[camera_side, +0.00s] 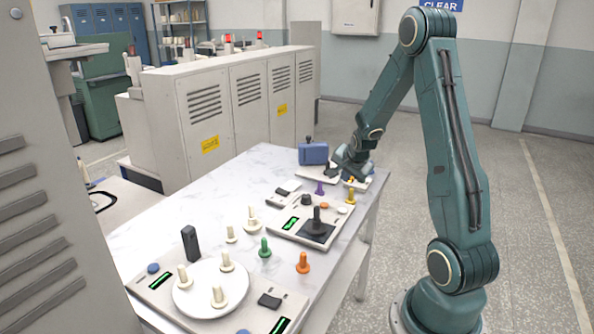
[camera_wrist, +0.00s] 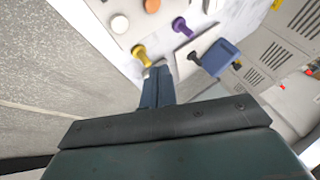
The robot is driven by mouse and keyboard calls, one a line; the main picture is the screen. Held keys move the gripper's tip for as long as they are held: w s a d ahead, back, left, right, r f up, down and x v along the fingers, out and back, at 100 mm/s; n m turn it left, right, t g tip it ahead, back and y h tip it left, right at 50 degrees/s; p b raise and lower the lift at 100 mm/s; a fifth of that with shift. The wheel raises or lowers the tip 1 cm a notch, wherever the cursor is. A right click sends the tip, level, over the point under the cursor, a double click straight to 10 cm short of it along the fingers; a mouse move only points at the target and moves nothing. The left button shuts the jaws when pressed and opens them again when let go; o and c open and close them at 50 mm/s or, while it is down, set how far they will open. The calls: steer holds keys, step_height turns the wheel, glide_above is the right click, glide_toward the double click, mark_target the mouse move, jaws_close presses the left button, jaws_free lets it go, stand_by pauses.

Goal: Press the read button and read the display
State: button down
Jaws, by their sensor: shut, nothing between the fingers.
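My gripper (camera_side: 352,178) is shut and empty, low over the far right end of the table, next to a yellow bobbin (camera_side: 351,196). In the wrist view my gripper (camera_wrist: 157,76) points just beside the yellow bobbin (camera_wrist: 141,53); I cannot tell whether they touch. The middle panel has a green-lit display (camera_side: 291,224), an orange button (camera_side: 324,205) and a white button (camera_side: 342,210). The front panel has green displays (camera_side: 182,282) and (camera_side: 281,325) and a blue button (camera_side: 153,268). The display digits are too small to read. No label shows which button is the read button.
A black joystick (camera_side: 317,222) stands on the middle panel. A blue box (camera_side: 313,153) and a purple bobbin (camera_side: 319,188) are near my gripper. Cream bobbins stand on a round white plate (camera_side: 205,302). Green (camera_side: 265,247) and orange (camera_side: 303,263) bobbins stand between the panels.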

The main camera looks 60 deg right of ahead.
mark_target(343, 211)
steer(key=shift+f, duration=0.1)
steer(key=shift+f, duration=4.3)
steer(key=shift+f, duration=0.85)
steer(key=shift+r, duration=0.85)
steer(key=shift+r, duration=0.2)
steer(key=shift+r, duration=2.3)
